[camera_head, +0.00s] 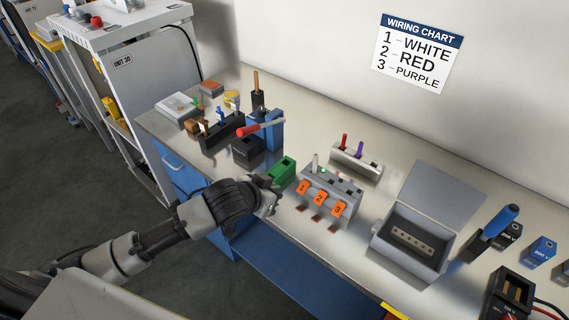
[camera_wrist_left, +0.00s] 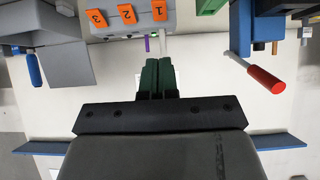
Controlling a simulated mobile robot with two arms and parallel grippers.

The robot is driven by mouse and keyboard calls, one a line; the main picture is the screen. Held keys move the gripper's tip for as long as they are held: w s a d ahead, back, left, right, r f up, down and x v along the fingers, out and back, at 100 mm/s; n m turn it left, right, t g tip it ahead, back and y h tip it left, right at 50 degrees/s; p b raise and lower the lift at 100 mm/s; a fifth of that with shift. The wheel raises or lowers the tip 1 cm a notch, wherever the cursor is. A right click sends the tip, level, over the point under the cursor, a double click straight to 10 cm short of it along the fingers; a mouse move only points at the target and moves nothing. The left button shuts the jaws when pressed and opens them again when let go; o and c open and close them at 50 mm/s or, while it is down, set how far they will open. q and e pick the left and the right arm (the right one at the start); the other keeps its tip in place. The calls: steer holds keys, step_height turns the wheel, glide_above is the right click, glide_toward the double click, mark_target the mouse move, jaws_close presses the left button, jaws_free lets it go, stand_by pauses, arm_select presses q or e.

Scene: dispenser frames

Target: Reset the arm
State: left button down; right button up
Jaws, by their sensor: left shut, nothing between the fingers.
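My left gripper (camera_head: 270,207) is in front of the grey dispenser block, at the bench's front edge. In the left wrist view its two dark green fingers (camera_wrist_left: 157,78) are shut together with nothing between them. The grey block (camera_head: 345,191) carries orange tags 1, 2 and 3; it also shows upside down in the wrist view (camera_wrist_left: 130,31). A thin purple piece (camera_wrist_left: 147,45) and a pale piece show just beyond the fingertips; I cannot tell whether they touch. My right gripper is not in view.
A green box (camera_head: 282,170) and a red-handled blue lever (camera_head: 262,129) stand left of the block. A holder with red and purple pegs (camera_head: 356,162) is behind it. An open-lidded grey box (camera_head: 408,246) is to its right. A wiring chart (camera_head: 417,54) reads white, red, purple.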

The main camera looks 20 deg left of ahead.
arm_select(q)
steer(key=shift+s, duration=0.1)
steer(key=s+a+f+n+g+y, duration=0.1)
steer(key=s+f+g+y, duration=0.15)
steer(key=s, duration=0.95)
steer(key=s+a+f+n+g+y, duration=0.15)
steer(key=s+g, duration=0.25)
steer(key=s, duration=0.9)
step_height(320, 180, down, 28)
steer(key=g+b, duration=0.1)
steer(key=b, duration=0.1)
steer(key=s+a+f+g+b, duration=0.1)
steer(key=s+a+f+b, duration=0.1)
steer(key=s+f, duration=1.4)
step_height(320, 180, down, 3)
steer(key=shift+s+a+m, duration=0.2)
steer(key=shift+s+m, duration=0.05)
steer(key=shift+m, duration=0.2)
